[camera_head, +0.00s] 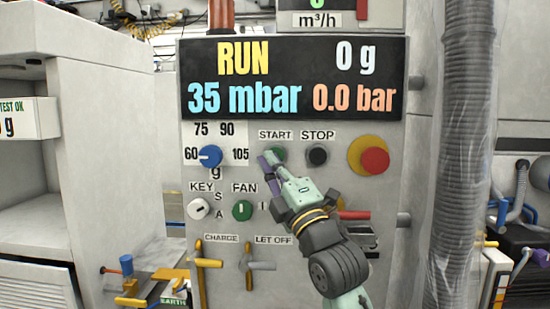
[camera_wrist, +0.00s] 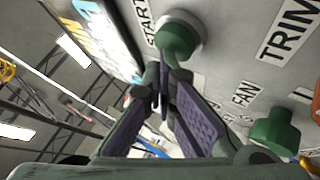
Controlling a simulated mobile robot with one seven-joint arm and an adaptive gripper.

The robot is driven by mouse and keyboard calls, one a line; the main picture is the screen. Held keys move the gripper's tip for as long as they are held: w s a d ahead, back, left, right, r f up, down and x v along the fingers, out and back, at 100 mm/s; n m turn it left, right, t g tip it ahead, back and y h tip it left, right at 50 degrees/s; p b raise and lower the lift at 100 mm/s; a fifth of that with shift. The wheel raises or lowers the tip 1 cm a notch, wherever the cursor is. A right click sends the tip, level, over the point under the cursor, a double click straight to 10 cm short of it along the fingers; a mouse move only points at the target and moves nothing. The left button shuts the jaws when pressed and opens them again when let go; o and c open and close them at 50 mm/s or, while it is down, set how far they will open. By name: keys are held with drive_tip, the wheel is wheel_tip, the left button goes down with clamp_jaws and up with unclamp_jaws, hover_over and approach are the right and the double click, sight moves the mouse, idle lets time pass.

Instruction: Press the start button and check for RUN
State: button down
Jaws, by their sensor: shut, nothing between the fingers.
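The display (camera_head: 292,78) on the panel reads RUN in yellow, with 0 g, 35 mbar and 0.0 bar. The green start button (camera_head: 279,152) sits under the START label, partly hidden by my gripper (camera_head: 266,161). In the wrist view the start button (camera_wrist: 178,36) is just beyond the tips of my gripper (camera_wrist: 164,88). The fingers are shut with nothing between them. The tips are close to the button; I cannot tell whether they touch it.
The black stop button (camera_head: 317,154) and a red knob on a yellow collar (camera_head: 374,160) are to the right. A blue dial (camera_head: 210,156), a white key switch (camera_head: 198,209) and a green fan switch (camera_head: 242,210) are nearby. A ribbed hose (camera_head: 463,150) hangs at right.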

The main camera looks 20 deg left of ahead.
drive_tip(key=shift+s+d, duration=0.15)
drive_tip(key=shift+s, duration=0.45)
drive_tip(key=shift+s+d+b, duration=0.25)
drive_tip(key=shift+s, duration=0.55)
drive_tip(key=shift+s+d+b, duration=0.2)
drive_tip(key=shift+s, duration=0.6)
drive_tip(key=shift+s+d+b, duration=0.25)
drive_tip(key=shift+s, duration=0.55)
drive_tip(key=shift+f, duration=0.1)
